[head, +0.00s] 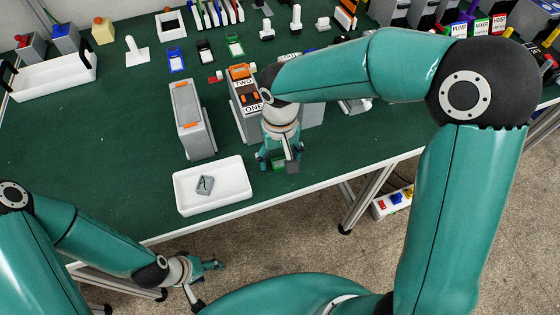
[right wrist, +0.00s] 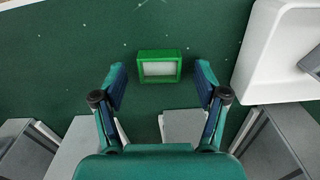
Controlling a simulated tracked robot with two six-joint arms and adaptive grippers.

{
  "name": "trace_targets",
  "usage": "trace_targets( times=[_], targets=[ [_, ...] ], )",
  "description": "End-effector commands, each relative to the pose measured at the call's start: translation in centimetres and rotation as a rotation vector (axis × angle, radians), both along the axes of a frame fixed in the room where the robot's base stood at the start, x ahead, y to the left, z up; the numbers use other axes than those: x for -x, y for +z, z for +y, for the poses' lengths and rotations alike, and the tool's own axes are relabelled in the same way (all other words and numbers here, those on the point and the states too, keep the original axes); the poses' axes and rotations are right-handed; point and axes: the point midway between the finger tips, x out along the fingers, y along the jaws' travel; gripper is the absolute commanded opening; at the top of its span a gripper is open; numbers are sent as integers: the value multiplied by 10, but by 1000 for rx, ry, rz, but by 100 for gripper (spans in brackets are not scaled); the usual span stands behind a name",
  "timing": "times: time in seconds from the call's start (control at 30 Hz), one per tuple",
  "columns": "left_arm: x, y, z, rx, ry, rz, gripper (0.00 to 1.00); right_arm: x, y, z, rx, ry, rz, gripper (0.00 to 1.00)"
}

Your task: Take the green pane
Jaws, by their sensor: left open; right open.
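A small green pane (right wrist: 159,54), a green frame with a pale middle, lies on the dark green table in the right wrist view. In the head view it shows partly (head: 278,164), mostly hidden by my right gripper. My right gripper (head: 277,158) points down over it, open and empty. In the right wrist view the fingertips stand on either side of the pane, with a gap on both sides. The height above it is hard to tell. My left gripper (head: 207,266) is open and empty, low in front of the table edge.
A white tray (head: 239,195) holding a grey piece (head: 205,184) is left of the pane. A grey module (head: 193,118) and the labelled unit (head: 239,74) stand behind. Another green-framed piece (head: 235,44) lies at the back beside blue and black ones.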

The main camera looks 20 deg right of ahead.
Motion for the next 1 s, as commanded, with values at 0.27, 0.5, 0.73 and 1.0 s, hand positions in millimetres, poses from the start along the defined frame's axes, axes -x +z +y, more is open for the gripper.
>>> trace_targets(
  times=[0.27, 0.5, 0.73, 1.0],
  targets=[
    [0, 0, 0, 0, 0, 0, 59, 0, -2, 0, 0, 0, -1, 68],
    [0, 0, 0, 0, 0, 0, 59, 0, -2, 0, 0, 0, -1, 28],
    [0, 0, 0, 0, 0, 0, 59, 0, -1, 0, 0, 0, -1, 24],
    [0, 0, 0, 0, 0, 0, 59, -1, 5, 0, -1, 0, -2, 24]
  ],
)
